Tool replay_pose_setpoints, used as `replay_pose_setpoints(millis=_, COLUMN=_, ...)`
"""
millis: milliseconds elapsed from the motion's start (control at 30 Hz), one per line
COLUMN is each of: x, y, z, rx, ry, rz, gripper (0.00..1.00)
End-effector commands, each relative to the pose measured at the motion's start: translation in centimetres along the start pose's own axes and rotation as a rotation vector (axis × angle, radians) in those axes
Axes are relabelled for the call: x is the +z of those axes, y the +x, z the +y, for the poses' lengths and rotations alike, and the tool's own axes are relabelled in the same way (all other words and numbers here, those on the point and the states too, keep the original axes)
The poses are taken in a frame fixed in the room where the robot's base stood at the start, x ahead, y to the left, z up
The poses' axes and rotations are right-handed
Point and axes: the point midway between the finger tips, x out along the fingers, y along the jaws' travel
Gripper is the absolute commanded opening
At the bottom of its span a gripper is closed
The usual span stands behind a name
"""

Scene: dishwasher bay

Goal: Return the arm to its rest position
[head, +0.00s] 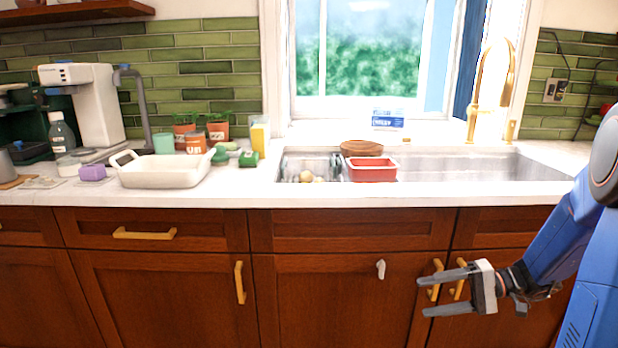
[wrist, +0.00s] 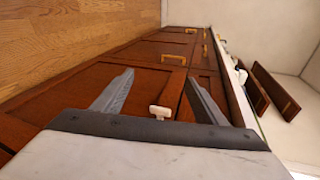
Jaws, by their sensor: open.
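My gripper (head: 432,297) hangs at the lower right of the head view, in front of the brown cabinet doors below the sink. Its two grey fingers point left, are apart, and hold nothing. In the wrist view my gripper (wrist: 155,95) shows both fingers spread, with cabinet fronts beyond them. A small white hook (head: 381,269) is on the cabinet door to the left of the fingertips. It also shows between the fingers in the wrist view (wrist: 160,111). My blue arm reaches in from the right edge of the head view.
Brass handles (head: 437,280) sit close behind my gripper. The white counter (head: 330,198) runs above it, with a sink (head: 450,168), a red tub (head: 372,170) and a white baking dish (head: 165,172). Wooden floor (wrist: 70,40) shows in the wrist view. The space left of my gripper looks clear.

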Motion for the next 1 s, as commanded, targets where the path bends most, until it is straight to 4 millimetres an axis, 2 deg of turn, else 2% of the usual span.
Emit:
replay_pose_setpoints(millis=200, x=4.8, y=2.6, z=-1.4, rx=0.206, ry=-0.003, rz=-0.088, gripper=0.66)
replay_pose_setpoints(millis=433, x=9.5, y=4.0, z=-1.9, rx=0.427, ry=-0.019, rz=-0.132, gripper=0.66)
replay_pose_setpoints(millis=700, x=14.1, y=4.2, z=-1.9, rx=0.676, ry=-0.070, rz=-0.120, gripper=0.66)
replay_pose_setpoints(millis=1000, x=17.9, y=2.9, z=-2.0, rx=0.920, ry=-0.165, rz=-0.031, gripper=0.66)
